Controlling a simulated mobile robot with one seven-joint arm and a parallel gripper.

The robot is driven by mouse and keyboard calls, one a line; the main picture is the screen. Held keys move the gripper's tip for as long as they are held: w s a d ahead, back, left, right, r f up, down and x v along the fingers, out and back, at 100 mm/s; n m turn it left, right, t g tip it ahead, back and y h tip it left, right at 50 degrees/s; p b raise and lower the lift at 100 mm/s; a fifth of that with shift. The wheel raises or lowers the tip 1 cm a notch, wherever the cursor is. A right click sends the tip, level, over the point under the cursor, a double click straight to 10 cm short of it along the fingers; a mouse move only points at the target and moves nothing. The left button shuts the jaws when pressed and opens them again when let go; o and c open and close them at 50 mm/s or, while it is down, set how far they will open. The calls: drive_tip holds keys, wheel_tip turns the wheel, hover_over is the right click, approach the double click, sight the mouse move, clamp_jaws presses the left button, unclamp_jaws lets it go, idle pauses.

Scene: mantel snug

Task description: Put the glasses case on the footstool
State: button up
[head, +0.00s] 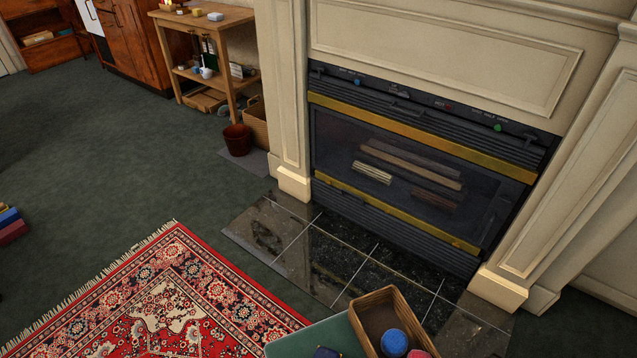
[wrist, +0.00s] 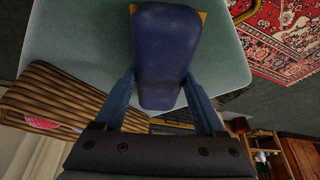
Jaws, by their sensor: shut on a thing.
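The glasses case appears as a dark blue, rounded, long case (wrist: 163,50) in the wrist view. My gripper (wrist: 158,78) is shut on it, one blue finger along each side. The case is over a pale teal top, which looks like the footstool (wrist: 75,45); I cannot tell whether it touches that top. The teal top also shows at the bottom edge of the head view (head: 300,343), with a small dark blue piece (head: 327,353) at the picture's edge, likely the case. Most of the top is cut off there.
A wicker basket (head: 368,307) holding a blue ball (head: 394,342) and a reddish thing (head: 419,354) is beside the case; its woven side fills the wrist view's left (wrist: 60,95). A yellow-brown edge (wrist: 203,15) shows behind the case. A red patterned rug (head: 165,300) and fireplace (head: 420,170) lie beyond.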

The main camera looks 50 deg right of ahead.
drive_tip(key=shift+f, duration=0.15)
drive_tip(key=o, duration=1.4)
drive_tip(key=p+v, duration=0.4)
drive_tip(key=v, duration=0.8)
drive_tip(key=shift+r, duration=0.25)
